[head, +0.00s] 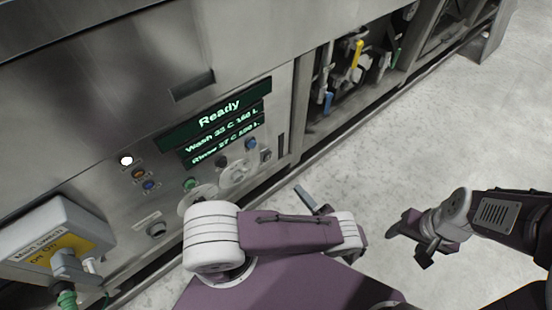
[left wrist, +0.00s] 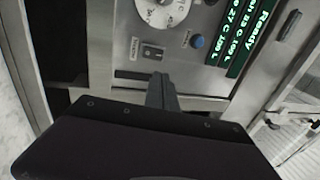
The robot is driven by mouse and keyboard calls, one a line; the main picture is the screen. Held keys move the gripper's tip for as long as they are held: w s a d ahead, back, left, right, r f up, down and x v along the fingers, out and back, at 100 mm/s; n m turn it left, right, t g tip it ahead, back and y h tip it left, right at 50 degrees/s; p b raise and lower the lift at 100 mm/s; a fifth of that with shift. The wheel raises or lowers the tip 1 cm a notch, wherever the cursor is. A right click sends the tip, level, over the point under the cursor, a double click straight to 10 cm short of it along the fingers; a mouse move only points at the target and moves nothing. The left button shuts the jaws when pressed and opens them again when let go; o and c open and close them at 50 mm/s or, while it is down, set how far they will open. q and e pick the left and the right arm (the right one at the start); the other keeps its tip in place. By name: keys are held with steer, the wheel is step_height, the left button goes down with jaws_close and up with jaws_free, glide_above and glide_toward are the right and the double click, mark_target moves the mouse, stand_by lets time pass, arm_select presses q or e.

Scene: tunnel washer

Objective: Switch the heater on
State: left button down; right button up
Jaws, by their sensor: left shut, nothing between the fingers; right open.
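A small dark rocker switch (left wrist: 152,52) sits on the steel panel in the left wrist view, with a label plate (left wrist: 134,48) beside it whose text I cannot read for sure. In the head view a small dark switch (head: 266,155) shows near the dial. My left gripper (left wrist: 162,80) is shut and empty, its tips in front of the panel close to the switch; I cannot tell whether they touch. In the head view my left gripper (head: 306,196) is partly hidden by my arm. My right gripper (head: 428,250) is open and empty above the floor.
A green display (head: 218,118) reads Ready. A blue button (left wrist: 197,41) and a white dial (left wrist: 163,10) lie close to the switch. A main switch box (head: 58,235) stands at left. Pipes with a yellow handle (head: 357,53) fill an open bay. The floor at right is clear.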

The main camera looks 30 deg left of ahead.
mark_target(269, 155)
arm_select(q)
steer(key=shift+a, duration=0.1)
steer(key=b+x, duration=0.1)
steer(key=x, duration=1.2)
steer(key=shift+w+a+r, duration=0.1)
steer(key=shift+a, duration=0.3)
